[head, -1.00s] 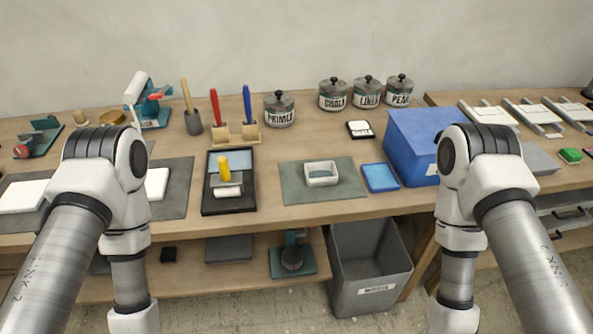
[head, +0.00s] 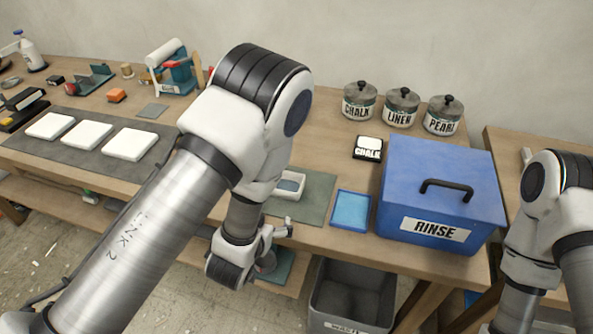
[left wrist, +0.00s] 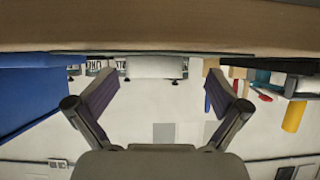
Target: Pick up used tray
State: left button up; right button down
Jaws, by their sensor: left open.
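A shallow blue tray (head: 351,210) lies right of the mat. I cannot tell from looks which one is called used. My left gripper (head: 286,229) is in front of the bench edge, below and before the white tray, touching neither. In the left wrist view the jaws (left wrist: 150,82) are spread and empty, with a white block-like shape (left wrist: 157,67) beyond them. My right gripper is out of view.
The blue RINSE box (head: 440,195) stands right of the trays. A grey waste bin (head: 350,297) is under the bench edge. Labelled jars (head: 401,107) and a chalk pad (head: 368,148) are behind. White slabs (head: 129,144) lie on a grey mat at left.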

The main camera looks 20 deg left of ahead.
aim_at(281, 191)
pick_arm(q)
jog(key=shift+t, duration=0.8)
jog(key=w+r, duration=0.2)
jog(key=w, duration=0.2)
jog(key=shift+w+d+r+p, duration=0.1)
jog(key=shift+d+r+p, duration=0.2)
jog(key=shift+r, duration=0.1)
jog(key=p+x, duration=0.1)
jog(key=x, duration=0.5)
jog(key=shift+d+f+p, duration=0.1)
jog(key=shift+f+p, duration=0.3)
jog(key=shift+s+r, duration=0.1)
jog(key=shift+s, duration=0.15)
jog(key=c, duration=0.6)
